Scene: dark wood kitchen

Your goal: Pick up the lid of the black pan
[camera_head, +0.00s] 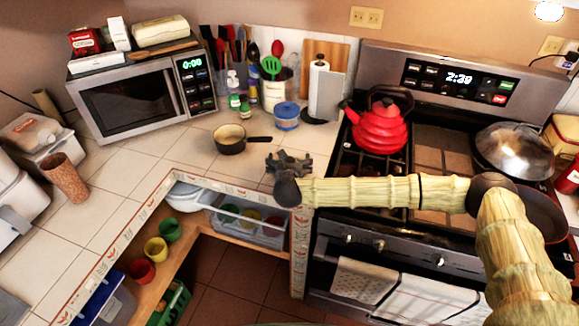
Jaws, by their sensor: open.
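A shiny domed metal lid (513,148) with a dark knob sits at the back right of the stove. It appears to cover a pan there, whose body is mostly hidden. Another dark pan with a reddish inside (543,214) is in front of it, partly hidden behind my arm. A small black saucepan (230,139) without a lid stands on the tiled counter. My gripper (289,161) is open and empty above the counter's front corner, left of the stove, to the right of the small saucepan and far left of the lid.
A red kettle (378,127) stands on the left burners, between my gripper and the lid. A microwave (140,97) is at the left.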

